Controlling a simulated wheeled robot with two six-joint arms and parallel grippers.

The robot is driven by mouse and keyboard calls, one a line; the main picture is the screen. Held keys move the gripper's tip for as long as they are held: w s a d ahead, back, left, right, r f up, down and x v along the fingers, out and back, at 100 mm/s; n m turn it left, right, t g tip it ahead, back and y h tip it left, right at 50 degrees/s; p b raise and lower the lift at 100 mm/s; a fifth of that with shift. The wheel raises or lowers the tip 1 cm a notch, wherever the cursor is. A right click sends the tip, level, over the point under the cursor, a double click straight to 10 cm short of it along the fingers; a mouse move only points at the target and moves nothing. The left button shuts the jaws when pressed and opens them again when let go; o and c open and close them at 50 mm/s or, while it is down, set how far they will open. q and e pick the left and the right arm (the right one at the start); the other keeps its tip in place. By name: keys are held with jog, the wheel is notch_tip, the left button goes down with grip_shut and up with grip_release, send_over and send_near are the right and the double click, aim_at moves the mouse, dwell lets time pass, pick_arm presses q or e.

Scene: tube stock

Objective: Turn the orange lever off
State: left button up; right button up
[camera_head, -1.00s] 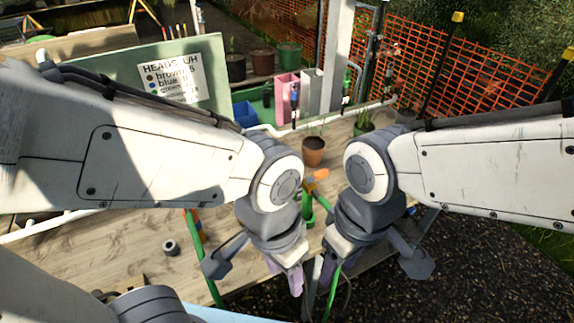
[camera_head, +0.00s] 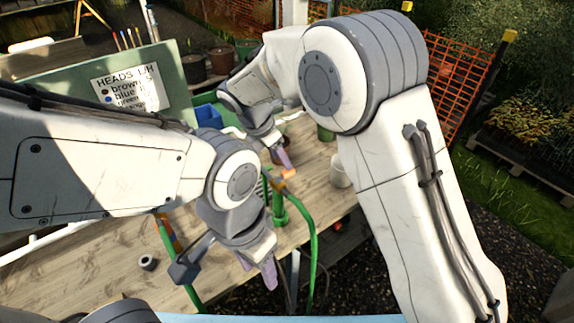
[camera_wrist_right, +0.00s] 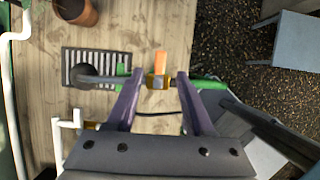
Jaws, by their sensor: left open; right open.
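The orange lever (camera_head: 289,173) stands out near the front edge of the bench in the head view. In the right wrist view the lever (camera_wrist_right: 160,62) points up the picture, across the line of the pipe, from a brass-coloured valve (camera_wrist_right: 158,82). My right gripper (camera_head: 280,158) is open beside the lever. In its wrist view the two purple fingers of the right gripper (camera_wrist_right: 160,76) are spread on either side of the valve and lever, with gaps visible. My left gripper (camera_head: 258,270) is open, empty and low by the bench's front edge.
Green hose (camera_head: 312,240) hangs from the valve. A drain grate (camera_wrist_right: 95,62) and a brown pot (camera_wrist_right: 75,10) show in the right wrist view. A dark ring (camera_head: 148,262) lies on the bench (camera_head: 100,255). A green sign board (camera_head: 70,75) and blue bin (camera_head: 208,116) stand behind.

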aim_at(285, 175)
jog(key=p+x, duration=0.1)
jog(key=x, duration=0.5)
grip_shut()
